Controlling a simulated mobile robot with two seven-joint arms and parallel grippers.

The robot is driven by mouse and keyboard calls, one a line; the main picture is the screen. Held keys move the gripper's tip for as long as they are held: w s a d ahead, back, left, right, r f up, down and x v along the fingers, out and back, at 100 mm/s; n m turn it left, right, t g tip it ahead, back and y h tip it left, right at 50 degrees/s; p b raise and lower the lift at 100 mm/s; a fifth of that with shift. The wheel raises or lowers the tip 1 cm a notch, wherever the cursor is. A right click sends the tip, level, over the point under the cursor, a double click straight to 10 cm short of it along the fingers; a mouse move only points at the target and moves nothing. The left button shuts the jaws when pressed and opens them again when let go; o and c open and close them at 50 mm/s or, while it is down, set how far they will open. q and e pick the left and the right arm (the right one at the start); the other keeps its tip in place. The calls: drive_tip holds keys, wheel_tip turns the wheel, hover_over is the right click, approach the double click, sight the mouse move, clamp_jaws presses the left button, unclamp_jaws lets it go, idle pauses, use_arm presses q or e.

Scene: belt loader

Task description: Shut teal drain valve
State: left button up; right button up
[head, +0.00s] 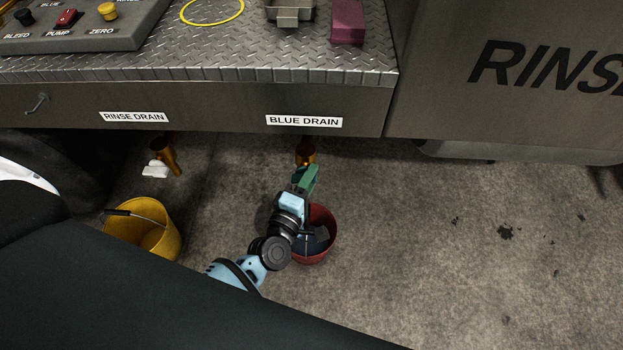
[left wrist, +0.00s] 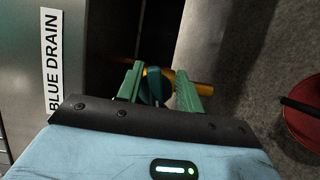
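The teal valve handle (left wrist: 154,88) shows in the left wrist view, in front of a brass pipe (left wrist: 192,88). My left gripper (left wrist: 160,82) has its two green fingers apart, one on each side of the handle. I cannot tell whether they touch it. In the head view, my left gripper (head: 307,178) is just below the brass drain pipe (head: 305,152) under the BLUE DRAIN label (head: 304,121). It hides the handle there. My right gripper is not in view.
A red bucket (head: 326,222) stands on the floor beneath my left gripper, and a yellow bucket (head: 158,238) stands to the left. The rinse drain pipe (head: 164,152) has a white handle (head: 155,170). The steel deck edge (head: 230,103) is above. The floor to the right is free.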

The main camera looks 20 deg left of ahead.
use_arm(q)
drive_tip(key=shift+d, duration=0.15)
drive_tip(key=shift+s, duration=0.15)
drive_tip(key=s+a, duration=0.1)
drive_tip(key=s, duration=0.6)
drive_tip(key=shift+s, duration=0.2)
drive_tip(key=shift+o, duration=0.5)
